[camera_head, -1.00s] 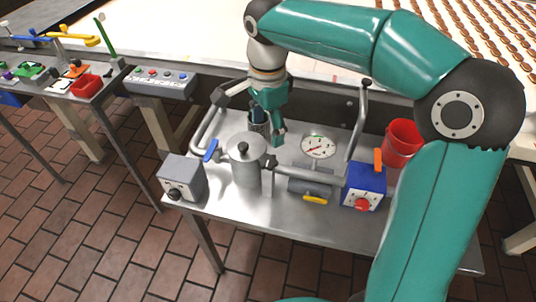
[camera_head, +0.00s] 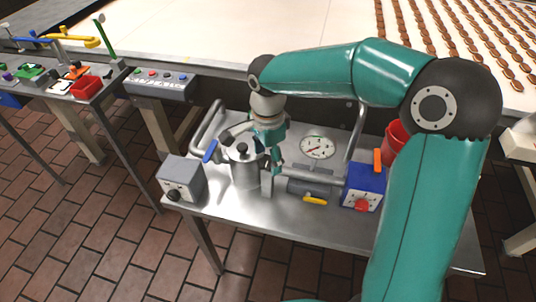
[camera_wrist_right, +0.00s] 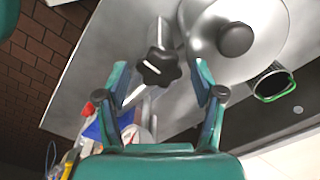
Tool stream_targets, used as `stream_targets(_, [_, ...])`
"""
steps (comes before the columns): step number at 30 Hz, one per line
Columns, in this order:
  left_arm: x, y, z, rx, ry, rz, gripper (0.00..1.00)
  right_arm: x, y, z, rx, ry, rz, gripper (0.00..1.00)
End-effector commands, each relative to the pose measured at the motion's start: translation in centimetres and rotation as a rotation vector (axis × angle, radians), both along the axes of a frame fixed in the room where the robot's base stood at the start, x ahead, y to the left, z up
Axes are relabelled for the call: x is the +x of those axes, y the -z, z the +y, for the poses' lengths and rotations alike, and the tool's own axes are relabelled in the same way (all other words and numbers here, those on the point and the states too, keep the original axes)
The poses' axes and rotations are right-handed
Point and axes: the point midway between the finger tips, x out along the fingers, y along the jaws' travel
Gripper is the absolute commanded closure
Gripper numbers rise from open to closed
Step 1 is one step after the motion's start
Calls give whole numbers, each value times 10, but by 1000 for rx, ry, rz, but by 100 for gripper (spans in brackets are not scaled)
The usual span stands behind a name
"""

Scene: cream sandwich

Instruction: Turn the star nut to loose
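The star nut (camera_wrist_right: 158,66) is a black star-shaped knob with a white line on its face. In the right wrist view it sits on a grey metal bar, between and beyond the fingertips. My right gripper (camera_wrist_right: 162,76) is open, its fingers apart on either side of the nut, with no visible contact. In the head view my right gripper (camera_head: 270,158) hangs just right of the lidded metal pot (camera_head: 244,172) and hides the nut there. My left gripper is not in view.
A gauge (camera_head: 318,145), a blue box with a red knob (camera_head: 362,187) and a red bucket (camera_head: 395,142) stand to the right. A grey box (camera_head: 181,178) and a blue-handled pipe (camera_head: 210,151) are left of the pot. The table's front strip is clear.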

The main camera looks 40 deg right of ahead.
Motion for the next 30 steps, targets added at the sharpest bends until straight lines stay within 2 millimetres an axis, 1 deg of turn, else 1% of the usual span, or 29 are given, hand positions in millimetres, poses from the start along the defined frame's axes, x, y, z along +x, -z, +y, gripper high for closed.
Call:
stream_targets(1, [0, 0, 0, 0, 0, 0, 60, 0, 0, 0, 0, 0, 0, 46])
stream_targets(8, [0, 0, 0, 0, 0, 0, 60, 0, 0, 0, 0, 0, 0, 85])
stream_targets(9, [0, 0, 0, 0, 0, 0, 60, 1, 0, -2, 0, -2, -1, 86])
stream_targets(14, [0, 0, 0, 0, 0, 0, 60, 1, 0, 0, -1, -10, -2, 86])
stream_targets(20, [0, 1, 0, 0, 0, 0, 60, 1, 0, 0, -1, -61, -3, 86])
stream_targets(26, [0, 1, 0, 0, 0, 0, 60, 1, -1, 0, -1, -178, -3, 86])
stream_targets(30, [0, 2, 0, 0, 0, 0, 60, 1, -1, 0, -2, -293, -3, 86])
